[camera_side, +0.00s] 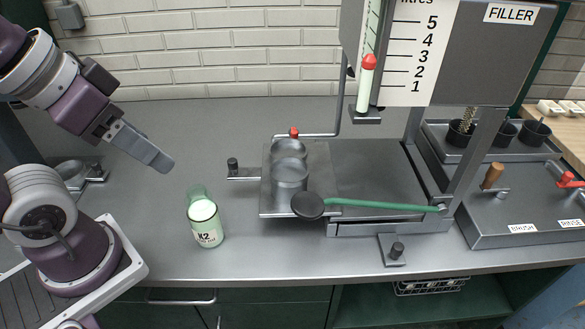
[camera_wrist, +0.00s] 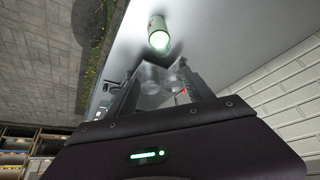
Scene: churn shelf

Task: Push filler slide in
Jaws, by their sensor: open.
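The filler (camera_side: 480,60) stands at the right with its level scale. The filler slide appears to be the grey plate (camera_side: 268,205) that sticks out to the left of the filler's base, carrying two round metal cups (camera_side: 290,173). A red knob (camera_side: 293,132) shows at the back of the plate. A green lever (camera_side: 385,206) with a black ball end (camera_side: 308,205) lies across the slide's front. My gripper (camera_side: 163,163) is in the air at the left, apart from the slide and empty. Its fingers (camera_wrist: 155,75) stand apart in the wrist view.
A glass bottle (camera_side: 207,225) marked K2 with pale contents stands upright on the counter between my arm and the slide; it also shows in the wrist view (camera_wrist: 158,38). A small post (camera_side: 232,165) stands left of the slide. The brush and rinse station (camera_side: 520,210) is at right.

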